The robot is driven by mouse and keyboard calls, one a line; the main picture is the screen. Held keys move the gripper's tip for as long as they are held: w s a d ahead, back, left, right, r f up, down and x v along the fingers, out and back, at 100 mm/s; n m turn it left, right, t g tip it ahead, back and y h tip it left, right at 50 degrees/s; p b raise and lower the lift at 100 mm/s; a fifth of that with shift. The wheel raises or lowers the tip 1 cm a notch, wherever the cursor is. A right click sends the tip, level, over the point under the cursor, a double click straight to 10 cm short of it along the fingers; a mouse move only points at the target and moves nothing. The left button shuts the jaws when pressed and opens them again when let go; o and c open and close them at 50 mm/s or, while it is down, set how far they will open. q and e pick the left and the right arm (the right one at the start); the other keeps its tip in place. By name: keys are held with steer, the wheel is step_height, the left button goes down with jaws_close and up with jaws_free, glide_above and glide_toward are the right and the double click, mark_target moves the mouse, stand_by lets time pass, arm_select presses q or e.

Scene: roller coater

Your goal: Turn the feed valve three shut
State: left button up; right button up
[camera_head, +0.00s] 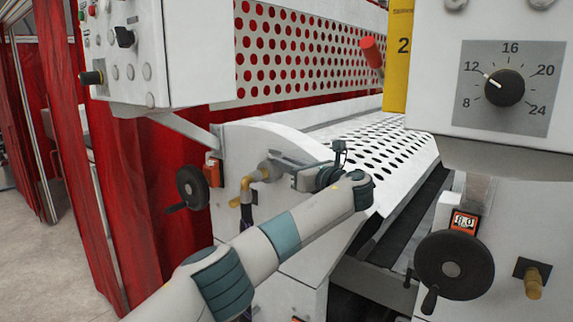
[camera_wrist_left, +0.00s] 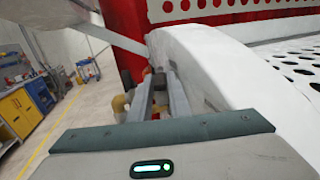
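A brass valve (camera_head: 264,172) with a bent brass pipe sits on the white side panel of the machine. No number is readable on it. My left gripper (camera_head: 275,160) reaches the valve from the right, with its fingertips at or very near it. In the left wrist view my left gripper (camera_wrist_left: 162,82) has two grey fingers with a narrow gap. Something dark shows near the tips, and I cannot tell whether the fingers grip it. Brass parts of the valve (camera_wrist_left: 120,105) show left of the fingers. My right gripper is not in view.
A black handwheel (camera_head: 192,188) with an orange counter is left of the valve. A larger handwheel (camera_head: 453,265), a dial (camera_head: 505,88) and another brass fitting (camera_head: 533,280) are at the right. A control box (camera_head: 150,55) overhangs at upper left. Red curtains (camera_head: 150,200) hang behind.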

arm_select(q)
steer(key=shift+o, duration=1.3)
